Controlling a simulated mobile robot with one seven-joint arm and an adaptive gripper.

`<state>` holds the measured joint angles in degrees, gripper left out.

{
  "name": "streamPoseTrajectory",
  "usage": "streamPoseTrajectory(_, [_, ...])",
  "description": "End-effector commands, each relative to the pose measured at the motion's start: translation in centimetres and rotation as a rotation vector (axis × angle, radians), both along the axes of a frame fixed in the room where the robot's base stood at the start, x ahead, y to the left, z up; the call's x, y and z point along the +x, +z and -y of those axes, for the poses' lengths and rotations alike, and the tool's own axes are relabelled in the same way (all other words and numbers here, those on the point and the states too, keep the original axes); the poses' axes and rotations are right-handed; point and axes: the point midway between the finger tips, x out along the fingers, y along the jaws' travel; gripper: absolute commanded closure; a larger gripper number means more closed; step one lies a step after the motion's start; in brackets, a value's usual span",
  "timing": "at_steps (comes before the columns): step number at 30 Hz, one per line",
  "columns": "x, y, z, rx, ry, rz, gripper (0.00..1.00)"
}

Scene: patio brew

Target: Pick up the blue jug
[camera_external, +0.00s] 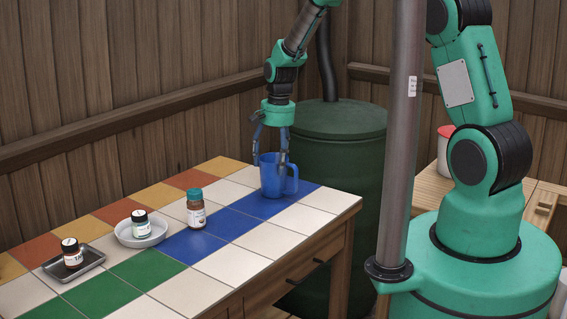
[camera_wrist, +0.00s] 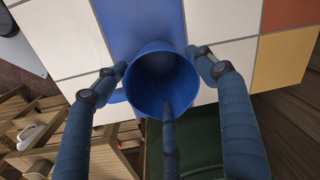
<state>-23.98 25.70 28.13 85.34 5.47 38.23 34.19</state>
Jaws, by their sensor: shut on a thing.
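The blue jug (camera_external: 269,182) is upright at the right end of the tiled table (camera_external: 325,197), its handle to the right in the external view. I cannot tell whether its base touches the tiles. My gripper (camera_external: 270,160) is above it, pointing down, with its dark blue fingers shut on the jug's upper part. In the wrist view the jug (camera_wrist: 158,82) shows from above, open and apparently empty. Two fingers of my gripper (camera_wrist: 160,70) are at its left and right, and a third crosses the near rim.
A brown jar with a teal lid (camera_external: 196,208) stands left of the jug. Further left are a small jar in a round grey dish (camera_external: 156,239) and another on a dark tray (camera_external: 94,258). A dark green barrel (camera_external: 345,150) stands close behind the table.

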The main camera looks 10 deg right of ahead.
Motion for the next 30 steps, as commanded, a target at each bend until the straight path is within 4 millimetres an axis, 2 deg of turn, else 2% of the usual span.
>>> streamPoseTrajectory(8, [-0.1, 0.3, 0.1, -0.001, 0.0, -0.001, 0.69])
streamPoseTrajectory(13, [0.0, 1.7, 0.0, 0.0, 0.0, 0.001, 0.69])
streamPoseTrajectory(17, [0.1, 3.6, 0.0, 0.001, 0.0, 0.001, 0.69])
streamPoseTrajectory(23, [-2.6, 3.9, 1.2, -0.001, 0.0, -0.001, 0.69])
streamPoseTrajectory(30, [-6.7, 4.4, 3.0, 0.0, 0.0, 0.0, 0.69])
